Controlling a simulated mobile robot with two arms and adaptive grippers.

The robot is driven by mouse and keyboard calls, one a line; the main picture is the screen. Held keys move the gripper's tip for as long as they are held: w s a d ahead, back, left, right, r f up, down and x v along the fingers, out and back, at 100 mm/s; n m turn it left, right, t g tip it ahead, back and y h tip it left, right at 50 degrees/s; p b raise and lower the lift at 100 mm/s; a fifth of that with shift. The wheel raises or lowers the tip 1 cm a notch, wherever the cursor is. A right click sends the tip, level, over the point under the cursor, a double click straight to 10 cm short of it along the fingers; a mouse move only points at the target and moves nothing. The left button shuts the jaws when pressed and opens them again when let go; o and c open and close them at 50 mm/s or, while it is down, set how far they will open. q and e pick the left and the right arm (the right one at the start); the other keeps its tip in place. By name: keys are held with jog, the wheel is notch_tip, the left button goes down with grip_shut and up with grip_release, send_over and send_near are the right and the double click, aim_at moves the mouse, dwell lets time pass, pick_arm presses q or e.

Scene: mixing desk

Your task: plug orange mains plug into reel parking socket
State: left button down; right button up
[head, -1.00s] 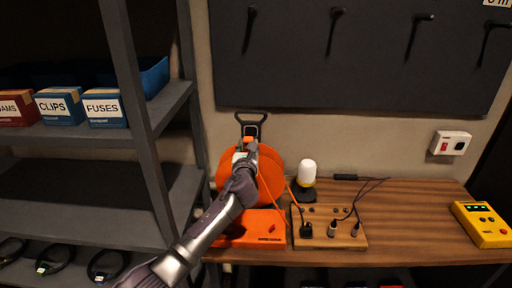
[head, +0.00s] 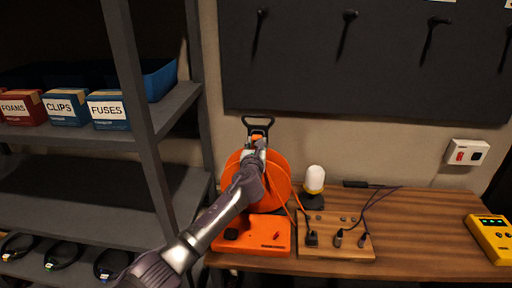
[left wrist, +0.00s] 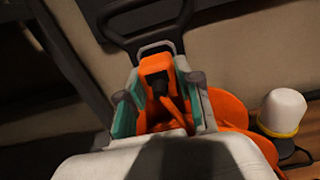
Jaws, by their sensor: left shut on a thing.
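The orange cable reel (head: 277,178) stands on its orange base (head: 268,244) at the left end of the desk, a black carry handle (head: 258,121) at its top. My left gripper (head: 256,154) is in front of the reel's upper part, just below the handle. In the left wrist view, its teal-padded fingers (left wrist: 163,108) are shut on an orange piece, seemingly the mains plug (left wrist: 160,118), with a dark part at its middle. An orange block (left wrist: 156,66) in a grey frame lies directly ahead. I cannot tell whether the plug is seated. My right gripper is out of view.
A wooden socket box (head: 337,248) with black plugs and cables is right of the reel. A white lamp (head: 314,180) stands behind it. A yellow meter (head: 490,238) lies far right. A grey shelf (head: 150,135) rises at left. The desk front right is clear.

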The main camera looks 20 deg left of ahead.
pick_arm(q)
jog(key=shift+w+a, duration=0.1)
jog(key=shift+w, duration=0.15)
dwell(0.4)
jog(key=shift+r+p, duration=0.1)
jog(key=shift+p, duration=0.45)
dwell(1.4)
jog(key=shift+w+a+b, duration=0.15)
jog(key=shift+w+b, duration=0.3)
jog(key=shift+w, duration=0.15)
dwell(0.4)
jog(key=c, duration=0.7)
grip_release()
jog(key=shift+s, duration=0.1)
jog(key=v, duration=1.2)
